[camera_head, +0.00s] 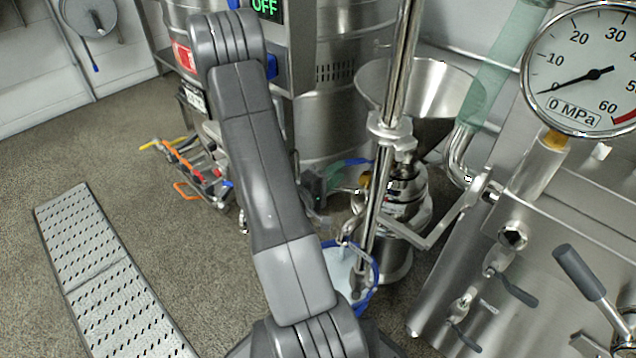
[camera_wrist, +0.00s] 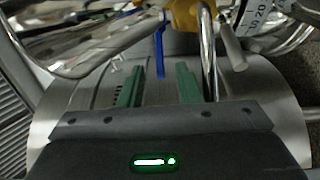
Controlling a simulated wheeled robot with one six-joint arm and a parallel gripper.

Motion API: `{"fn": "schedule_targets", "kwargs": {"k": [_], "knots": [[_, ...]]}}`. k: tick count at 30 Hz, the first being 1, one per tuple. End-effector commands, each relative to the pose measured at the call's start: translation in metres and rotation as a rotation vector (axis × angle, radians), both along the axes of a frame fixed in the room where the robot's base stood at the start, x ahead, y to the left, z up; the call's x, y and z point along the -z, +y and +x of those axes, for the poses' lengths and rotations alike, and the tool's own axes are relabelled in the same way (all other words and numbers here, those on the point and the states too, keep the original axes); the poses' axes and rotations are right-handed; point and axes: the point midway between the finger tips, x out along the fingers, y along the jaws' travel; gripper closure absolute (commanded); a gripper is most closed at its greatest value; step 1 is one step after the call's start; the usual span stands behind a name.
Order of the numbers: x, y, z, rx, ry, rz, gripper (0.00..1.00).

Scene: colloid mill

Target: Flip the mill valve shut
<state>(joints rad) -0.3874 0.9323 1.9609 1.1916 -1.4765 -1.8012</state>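In the wrist view a slim blue lever (camera_wrist: 160,58), likely the mill valve's handle, hangs down below a yellow fitting (camera_wrist: 193,14) and a bright steel pipe. My gripper (camera_wrist: 158,72) has two green fingers spread apart with nothing clasped. The lever's lower end shows between the fingertips; I cannot tell how deep it sits between them or whether it touches. In the head view the mill (camera_head: 405,195) stands below a steel funnel (camera_head: 452,90). A small yellow part (camera_head: 365,181) shows at the mill's left side.
A steel machine with a gauge (camera_head: 590,70) and black-handled levers fills the right. Colourful tools (camera_head: 190,170) stand at left. A perforated step (camera_head: 100,270) lies on otherwise open floor.

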Motion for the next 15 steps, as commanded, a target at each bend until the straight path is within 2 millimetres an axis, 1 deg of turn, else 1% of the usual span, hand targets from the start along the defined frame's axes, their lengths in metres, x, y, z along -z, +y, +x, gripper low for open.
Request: {"fn": "schedule_targets", "kwargs": {"k": [1,6,10,15], "knots": [[-0.002,0.009,-0.007,-0.005,0.004,-0.002,0.69],[-0.002,0.030,-0.027,-0.005,0.001,-0.001,0.69],[-0.001,0.041,-0.040,-0.003,0.002,-0.001,0.69],[0.000,0.049,-0.049,-0.001,0.000,-0.001,0.69]]}}
